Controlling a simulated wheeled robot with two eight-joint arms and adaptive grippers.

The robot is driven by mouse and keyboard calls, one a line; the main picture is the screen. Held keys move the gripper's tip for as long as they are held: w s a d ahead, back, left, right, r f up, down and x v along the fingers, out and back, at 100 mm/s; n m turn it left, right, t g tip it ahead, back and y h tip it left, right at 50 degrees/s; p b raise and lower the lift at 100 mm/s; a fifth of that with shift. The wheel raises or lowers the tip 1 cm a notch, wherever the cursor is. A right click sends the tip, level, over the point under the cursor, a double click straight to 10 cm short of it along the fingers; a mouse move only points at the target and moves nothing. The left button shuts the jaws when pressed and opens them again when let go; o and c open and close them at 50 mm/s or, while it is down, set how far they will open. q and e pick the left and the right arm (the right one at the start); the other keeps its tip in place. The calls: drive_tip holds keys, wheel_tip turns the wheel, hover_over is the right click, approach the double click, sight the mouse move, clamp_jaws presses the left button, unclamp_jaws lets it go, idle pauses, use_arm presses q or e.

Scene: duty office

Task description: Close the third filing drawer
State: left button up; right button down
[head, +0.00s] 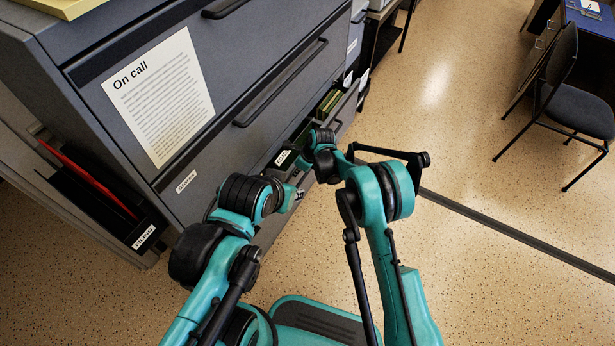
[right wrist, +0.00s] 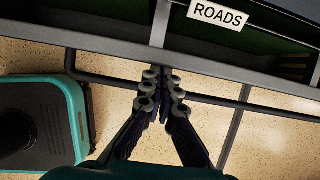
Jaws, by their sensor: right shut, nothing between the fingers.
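The grey filing cabinet (head: 240,85) has an open lower drawer (head: 340,108) with a green inside and folders, partly behind my arms in the head view. A white ROADS label (right wrist: 215,13) shows at the drawer in the right wrist view. The drawer's grey front edge (right wrist: 255,78) crosses that view, with a dark bar handle (right wrist: 285,102) before it. My right gripper (right wrist: 161,80) is shut and empty, its fingertips at the handle and front edge; contact is unclear. In the head view my arm links hide the fingers.
A black holder with a red folder (head: 90,180) stands at left. A dark chair (head: 570,95) and blue-topped desk (head: 590,20) stand at right. The speckled floor between is clear apart from a dark strip (head: 510,230).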

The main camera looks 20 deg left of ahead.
drive_tip(key=shift+w+a, duration=0.25)
drive_tip(key=shift+a, duration=1)
drive_tip(key=shift+w+a, duration=0.25)
drive_tip(key=shift+a, duration=0.95)
